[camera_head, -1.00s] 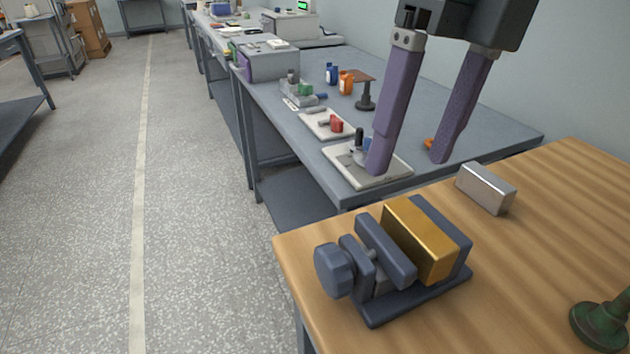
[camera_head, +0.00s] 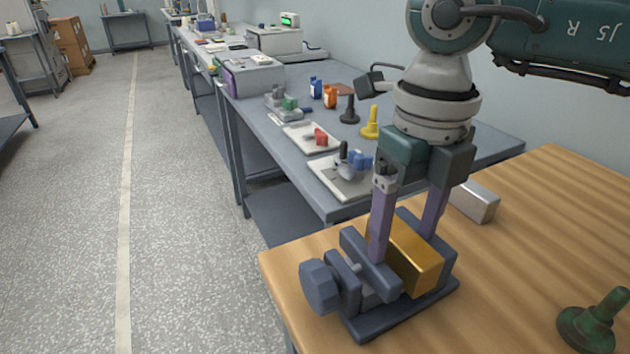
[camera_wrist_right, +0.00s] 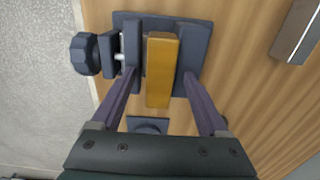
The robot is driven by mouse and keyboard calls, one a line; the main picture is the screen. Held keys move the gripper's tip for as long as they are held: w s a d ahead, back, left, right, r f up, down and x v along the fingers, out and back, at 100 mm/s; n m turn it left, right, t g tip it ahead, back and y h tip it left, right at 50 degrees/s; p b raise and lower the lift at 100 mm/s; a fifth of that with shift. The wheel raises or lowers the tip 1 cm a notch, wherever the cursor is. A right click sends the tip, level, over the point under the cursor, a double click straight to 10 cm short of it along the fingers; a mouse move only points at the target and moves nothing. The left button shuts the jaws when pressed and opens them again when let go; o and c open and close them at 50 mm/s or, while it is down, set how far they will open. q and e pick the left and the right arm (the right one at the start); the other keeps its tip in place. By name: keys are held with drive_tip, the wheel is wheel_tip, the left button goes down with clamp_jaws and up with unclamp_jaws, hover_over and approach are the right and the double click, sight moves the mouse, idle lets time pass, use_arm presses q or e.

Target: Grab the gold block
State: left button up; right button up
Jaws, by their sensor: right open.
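The gold block (camera_head: 418,262) sits in a dark blue-grey vise (camera_head: 372,325), between its jaws, on the wooden table. It also shows in the right wrist view (camera_wrist_right: 160,72), with the vise jaws on both sides. My right gripper (camera_head: 404,250) is open and points down over the vise, one finger on each side of the block. The fingers overlap the vise jaws in the picture; I cannot tell whether they touch. The left finger hides part of the block in the head view. My left gripper is not in view.
A silver block (camera_head: 474,202) lies on the wooden table (camera_head: 530,215) behind the vise; a green knobbed object (camera_head: 592,322) stands at right. The vise's knob (camera_head: 320,287) sticks out left near the table edge. A grey bench (camera_head: 270,150) with several small parts stands beyond.

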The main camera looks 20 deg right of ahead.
clamp_jaws()
idle(0.6)
drive_tip(key=shift+w+r, duration=0.1)
drive_tip(key=shift+r, duration=0.05)
idle(0.6)
